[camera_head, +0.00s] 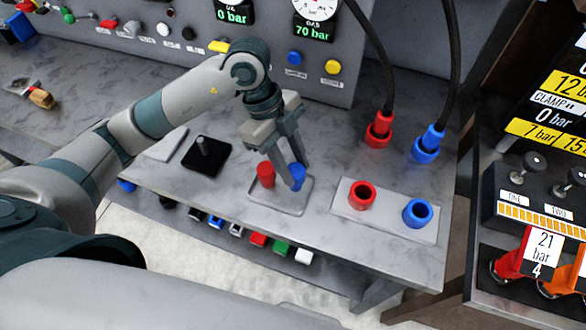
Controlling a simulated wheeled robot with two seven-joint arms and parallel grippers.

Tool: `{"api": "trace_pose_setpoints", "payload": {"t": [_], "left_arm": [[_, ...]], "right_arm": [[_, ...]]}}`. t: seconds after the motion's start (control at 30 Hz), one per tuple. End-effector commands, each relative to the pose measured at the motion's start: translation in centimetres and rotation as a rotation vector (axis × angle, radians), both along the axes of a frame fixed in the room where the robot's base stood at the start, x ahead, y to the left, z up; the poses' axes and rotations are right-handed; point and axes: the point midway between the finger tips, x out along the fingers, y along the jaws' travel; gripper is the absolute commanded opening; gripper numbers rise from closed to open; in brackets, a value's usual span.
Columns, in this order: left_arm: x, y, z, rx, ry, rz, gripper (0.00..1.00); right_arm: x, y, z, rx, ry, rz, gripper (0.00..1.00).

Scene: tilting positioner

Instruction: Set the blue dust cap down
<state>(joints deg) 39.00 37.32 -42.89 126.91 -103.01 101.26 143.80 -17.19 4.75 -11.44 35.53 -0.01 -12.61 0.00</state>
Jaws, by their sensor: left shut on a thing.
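My left gripper (295,172) points down and is shut on the blue dust cap (298,177). The cap is over the right part of a small pale plate (262,198); I cannot tell whether its underside touches the plate. The red dust cap (265,174) stands on the same plate, just left of the blue one. The fingers partly hide the blue cap. My right gripper is not in view.
To the right, a pale plate (388,222) bears a red socket (361,195) and a blue socket (417,213). Behind them, red (378,132) and blue (428,143) hose couplings stand on the table. A black block (207,158) with a pin lies to the left.

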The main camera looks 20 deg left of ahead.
Motion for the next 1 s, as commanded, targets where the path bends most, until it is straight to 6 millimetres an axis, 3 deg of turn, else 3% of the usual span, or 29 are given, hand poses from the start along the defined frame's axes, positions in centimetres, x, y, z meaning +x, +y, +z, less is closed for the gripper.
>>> {"api": "trace_pose_setpoints", "payload": {"t": [0.23, 0.67, 0.7, 0.77, 1.0], "left_arm": [[-0.1, 0.0, -2.6, 0.001, 0.003, 0.001, 0.11], [0.0, 0.0, -3.2, 0.000, 0.001, 0.000, 0.11], [0.0, 0.0, -3.2, 0.000, 0.000, 0.000, 0.37], [0.0, 0.0, -3.1, 0.000, 0.000, 0.000, 0.51], [0.0, 0.0, -3.1, 0.000, 0.000, 0.000, 0.51]], "right_arm": [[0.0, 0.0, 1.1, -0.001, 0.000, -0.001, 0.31], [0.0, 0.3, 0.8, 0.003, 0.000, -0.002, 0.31], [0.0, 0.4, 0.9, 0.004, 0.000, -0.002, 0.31], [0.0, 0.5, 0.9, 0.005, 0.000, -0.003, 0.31], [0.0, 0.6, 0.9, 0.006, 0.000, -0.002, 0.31]]}}
